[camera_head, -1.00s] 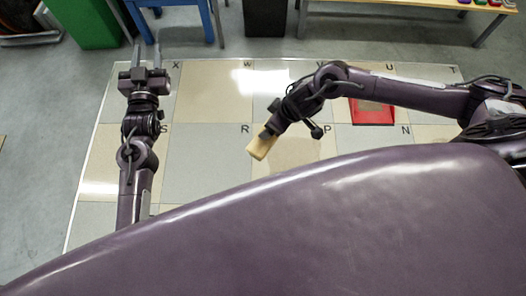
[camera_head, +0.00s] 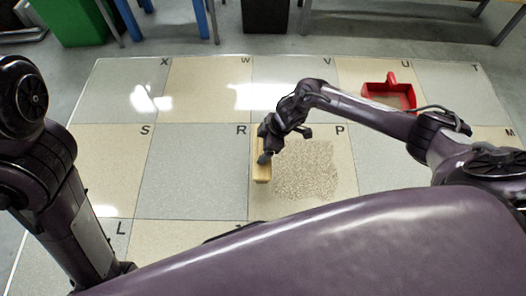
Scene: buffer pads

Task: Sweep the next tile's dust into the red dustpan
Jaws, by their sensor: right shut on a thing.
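A patch of brown dust (camera_head: 306,170) covers the middle of the beige tile marked P (camera_head: 340,205). My right gripper (camera_head: 265,155) is shut on a tan block-shaped brush (camera_head: 261,174). The brush stands at the left edge of tile P, just left of the dust. The red dustpan (camera_head: 411,100) sits on tile U at the upper right, its handle pointing away, with some brownish stuff on its floor. My left arm comes in at the left, but its gripper is out of view.
Lettered beige and grey tiles make up the floor area. Tile R (camera_head: 190,175) is bare to the left of the brush. A green bin (camera_head: 75,20), blue table legs (camera_head: 130,18) and a dark bin (camera_head: 265,14) stand beyond the far edge.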

